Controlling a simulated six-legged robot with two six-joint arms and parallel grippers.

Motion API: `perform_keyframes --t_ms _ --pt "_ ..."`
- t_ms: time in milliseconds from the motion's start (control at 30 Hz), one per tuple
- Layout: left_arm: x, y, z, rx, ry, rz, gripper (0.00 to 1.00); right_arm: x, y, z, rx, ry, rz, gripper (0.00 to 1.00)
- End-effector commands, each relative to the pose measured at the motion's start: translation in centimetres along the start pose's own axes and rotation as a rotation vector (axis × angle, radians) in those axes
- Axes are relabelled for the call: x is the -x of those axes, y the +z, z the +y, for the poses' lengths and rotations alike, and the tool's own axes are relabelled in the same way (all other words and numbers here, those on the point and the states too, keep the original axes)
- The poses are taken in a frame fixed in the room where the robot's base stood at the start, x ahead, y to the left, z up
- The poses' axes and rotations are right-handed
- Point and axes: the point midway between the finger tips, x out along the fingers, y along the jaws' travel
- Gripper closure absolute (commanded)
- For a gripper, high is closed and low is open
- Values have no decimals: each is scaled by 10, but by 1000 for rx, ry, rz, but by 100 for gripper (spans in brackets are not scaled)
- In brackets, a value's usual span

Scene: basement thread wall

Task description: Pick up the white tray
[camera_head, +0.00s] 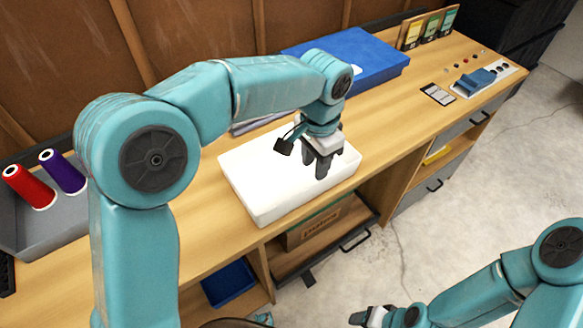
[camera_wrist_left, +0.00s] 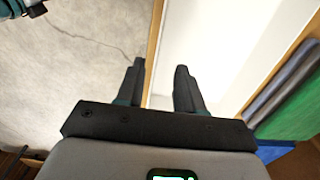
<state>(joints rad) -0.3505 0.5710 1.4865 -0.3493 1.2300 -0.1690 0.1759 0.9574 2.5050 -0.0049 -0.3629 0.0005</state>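There the white tray (camera_wrist_left: 225,45) fills the area behind and right of the right finger, and the left finger is seen against the floor. My right gripper (camera_head: 366,318) is low at the bottom edge, away from the tray; its opening is unclear.
A blue case (camera_head: 352,57) lies behind the tray. Red (camera_head: 30,188) and purple (camera_head: 63,173) thread spools stand at left on a grey holder. A blue clamp-like device (camera_head: 478,80) and a small dark card (camera_head: 437,94) are at right. An open drawer with a box (camera_head: 318,226) is below.

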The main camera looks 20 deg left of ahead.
Motion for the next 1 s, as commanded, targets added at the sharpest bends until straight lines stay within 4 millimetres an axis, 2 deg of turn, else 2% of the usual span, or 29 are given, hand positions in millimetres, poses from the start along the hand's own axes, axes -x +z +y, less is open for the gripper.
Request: perform_keyframes --t_ms 33,100,200,367,633,767,967,1000 --pt "-14 1 0 0 2 -4 63 -3 0 1 0 0 0 36" --pt "-27 1 0 0 2 -3 63 -4 0 2 0 0 0 36" --pt "-41 0 0 0 0 -1 63 -5 0 2 0 0 0 36" --pt "-52 -1 -1 0 0 0 63 -6 0 2 0 0 0 36" --pt "-93 -3 -1 -1 1 -1 63 -8 0 3 0 0 0 36" --pt "-100 -4 -2 -1 0 1 63 -9 0 3 0 0 0 36" --pt "-100 -4 -2 -1 0 1 63 -9 0 3 0 0 0 36" --pt "-100 -4 -2 -1 0 1 76 -9 0 3 0 0 0 36"
